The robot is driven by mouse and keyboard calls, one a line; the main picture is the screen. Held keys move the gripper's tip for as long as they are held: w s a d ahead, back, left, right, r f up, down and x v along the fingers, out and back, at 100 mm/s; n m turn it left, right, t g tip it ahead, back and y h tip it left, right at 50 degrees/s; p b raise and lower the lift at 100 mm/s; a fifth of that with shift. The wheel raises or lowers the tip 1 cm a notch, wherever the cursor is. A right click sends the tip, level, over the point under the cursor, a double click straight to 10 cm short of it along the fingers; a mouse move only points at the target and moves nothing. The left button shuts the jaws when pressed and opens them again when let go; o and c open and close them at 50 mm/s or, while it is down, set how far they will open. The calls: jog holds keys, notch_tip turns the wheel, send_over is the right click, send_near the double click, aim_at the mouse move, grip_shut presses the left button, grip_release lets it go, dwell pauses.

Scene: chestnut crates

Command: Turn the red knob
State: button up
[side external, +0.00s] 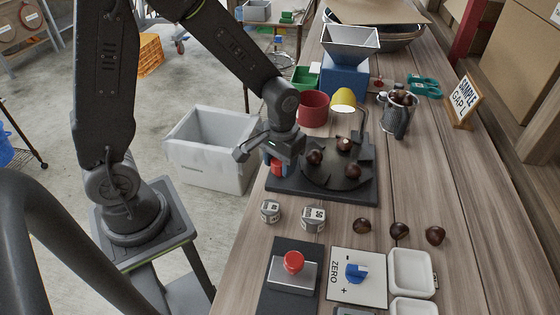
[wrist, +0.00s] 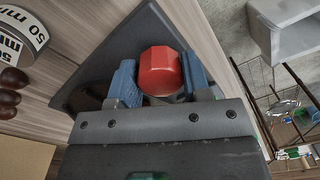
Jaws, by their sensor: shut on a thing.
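The red knob (wrist: 160,70) sits between the two blue fingers of my gripper (wrist: 161,82) in the wrist view, with a finger against each side. In the side view the knob (side external: 277,168) is partly hidden under my gripper (side external: 279,160). It stands at the near-left corner of a dark base plate (side external: 330,190). That plate carries a round dark turntable (side external: 336,176) with several chestnuts on it. My gripper is shut on the knob. How far the knob is turned cannot be told.
Two round weights (side external: 313,219) and loose chestnuts (side external: 399,230) lie in front of the plate. Nearer are a red button (side external: 293,262), a blue ZERO dial (side external: 355,272) and white trays (side external: 410,272). A red cup (side external: 312,108) and a lamp (side external: 343,99) stand behind the turntable.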

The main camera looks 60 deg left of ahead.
aim_at(279, 162)
jog(key=m, duration=1.3)
jog(key=shift+t, duration=0.3)
dwell(0.4)
jog(key=o, duration=0.9)
jog(key=r, duration=1.4)
jog(key=shift+s+d, duration=0.15)
jog(key=shift+s, duration=0.05)
